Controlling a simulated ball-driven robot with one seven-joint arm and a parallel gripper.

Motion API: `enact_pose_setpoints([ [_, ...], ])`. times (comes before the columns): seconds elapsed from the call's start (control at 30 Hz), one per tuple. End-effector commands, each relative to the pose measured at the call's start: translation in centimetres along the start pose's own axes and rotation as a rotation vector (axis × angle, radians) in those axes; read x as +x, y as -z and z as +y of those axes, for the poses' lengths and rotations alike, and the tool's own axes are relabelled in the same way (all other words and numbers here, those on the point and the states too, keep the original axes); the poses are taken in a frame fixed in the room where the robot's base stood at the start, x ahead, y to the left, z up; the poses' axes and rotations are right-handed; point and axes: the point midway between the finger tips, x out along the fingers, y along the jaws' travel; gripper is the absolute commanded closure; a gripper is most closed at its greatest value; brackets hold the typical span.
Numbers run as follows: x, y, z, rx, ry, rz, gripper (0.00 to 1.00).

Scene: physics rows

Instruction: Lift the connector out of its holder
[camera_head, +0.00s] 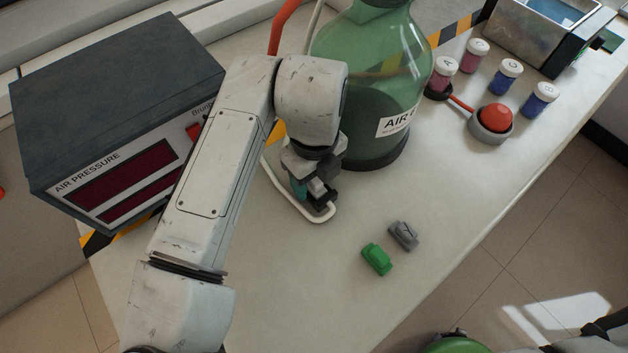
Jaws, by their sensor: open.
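My gripper (318,194) is low over the table, just in front of the green glass bottle, and its jaws are open. A teal piece (298,188) shows beside the fingers, partly hidden by them. A white hose (290,208) curves along the table and ends at the fingertips. I cannot tell whether the fingers touch the piece or the hose end. A green block (377,260) and a grey block (403,235) lie apart on the table, right of and nearer than my gripper. I cannot tell for certain which part is the connector or its holder.
The green bottle (384,75) stands close behind my gripper. An air pressure box (115,120) stands at left. Several capped jars, a red button (494,118) and a metal box (545,30) are at upper right. The table (300,300) is clear in front.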

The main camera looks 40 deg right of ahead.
Motion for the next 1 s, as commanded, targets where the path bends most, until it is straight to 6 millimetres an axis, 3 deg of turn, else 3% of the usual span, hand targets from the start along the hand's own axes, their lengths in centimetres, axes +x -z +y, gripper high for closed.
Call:
enact_pose_setpoints([
  [0.17,-0.01,-0.01,0.01,0.000,0.000,0.000,0.44],
  [0.73,-0.04,-0.01,0.01,0.000,0.000,0.000,0.99],
  [1.0,-0.08,-0.01,0.01,0.000,0.000,0.000,1.00],
])
